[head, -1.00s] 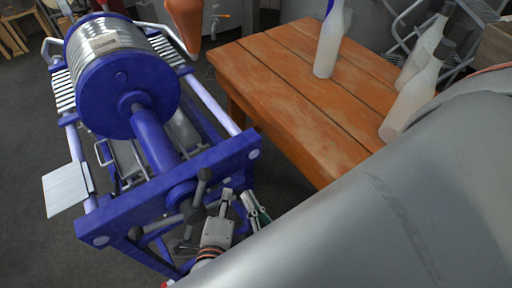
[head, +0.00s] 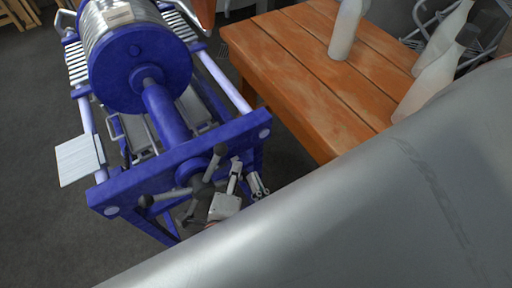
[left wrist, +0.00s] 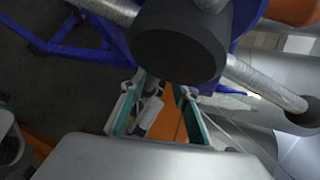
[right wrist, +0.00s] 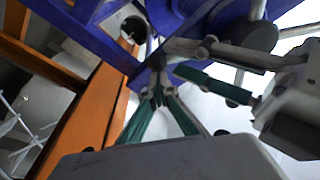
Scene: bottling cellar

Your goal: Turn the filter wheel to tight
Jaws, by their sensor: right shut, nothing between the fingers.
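The filter wheel (head: 203,188), a dark hub with several knobbed spokes, sits on the near end of the blue filter press (head: 105,197). In the left wrist view its black hub (left wrist: 180,45) and silver spokes are very close. My left gripper (head: 237,176) is at the wheel's right side. In the left wrist view its green-padded fingers (left wrist: 155,112) are apart, with a grey piece between them that I cannot identify. My right gripper (head: 259,186) is just right of it. In the right wrist view its fingertips (right wrist: 158,92) meet, empty, below the wheel's spokes.
An orange wooden table (head: 285,75) with several pale bottles (head: 345,30) stands right of the press. My grey arm fills the lower right. A pale plate (head: 80,160) sticks out left of the press. Dark floor (head: 50,240) is free at the left.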

